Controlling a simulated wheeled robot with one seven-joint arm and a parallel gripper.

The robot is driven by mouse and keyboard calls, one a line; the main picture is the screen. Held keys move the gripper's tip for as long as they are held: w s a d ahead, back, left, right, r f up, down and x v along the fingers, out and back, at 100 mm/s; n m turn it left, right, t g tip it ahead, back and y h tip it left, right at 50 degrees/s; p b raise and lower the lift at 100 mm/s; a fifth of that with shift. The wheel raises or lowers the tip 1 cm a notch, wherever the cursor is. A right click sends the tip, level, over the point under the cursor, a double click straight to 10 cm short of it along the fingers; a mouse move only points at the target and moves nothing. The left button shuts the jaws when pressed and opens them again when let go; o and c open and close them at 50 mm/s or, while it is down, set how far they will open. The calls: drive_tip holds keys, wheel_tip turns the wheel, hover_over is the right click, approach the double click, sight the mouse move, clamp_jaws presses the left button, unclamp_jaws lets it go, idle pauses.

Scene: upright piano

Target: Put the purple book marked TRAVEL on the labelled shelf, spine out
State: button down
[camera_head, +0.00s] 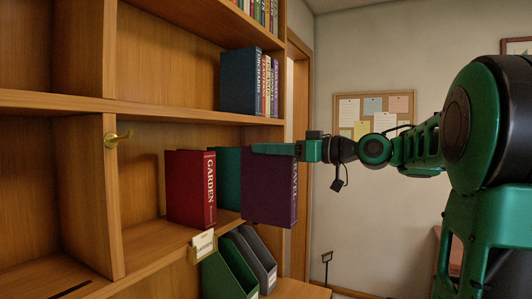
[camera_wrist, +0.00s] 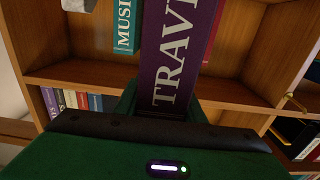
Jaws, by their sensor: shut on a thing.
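The purple TRAVEL book (camera_head: 268,188) is upright in my gripper (camera_head: 288,149), which is shut on it near its top. Its lettered spine faces out, to the right in the head view. In the wrist view the spine of the purple book (camera_wrist: 172,60) shows "TRAV", the rest hidden. The shelf (camera_head: 150,243) has a small label card (camera_head: 202,243) on its front edge. On it stand a red GARDEN book (camera_head: 190,188) and a teal book (camera_head: 228,172), partly hidden by the purple one. In the wrist view the purple book overlaps the space between the teal MUSIC book (camera_wrist: 125,25) and the red book (camera_wrist: 214,30).
A brass hook (camera_head: 117,139) sticks out from the upright divider on the left. Green and grey file holders (camera_head: 222,274) stand below the labelled shelf. A blue book (camera_head: 240,80) and several thinner books fill part of the shelf above. The labelled shelf is bare left of GARDEN.

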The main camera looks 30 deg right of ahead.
drive_tip(key=x, duration=1.9)
drive_tip(key=shift+a, duration=0.2)
idle(0.3)
drive_tip(key=shift+w+f, duration=0.15)
drive_tip(key=shift+f, duration=0.45)
idle(0.6)
drive_tip(key=c, duration=1.1)
unclamp_jaws()
drive_tip(key=shift+f, duration=0.1)
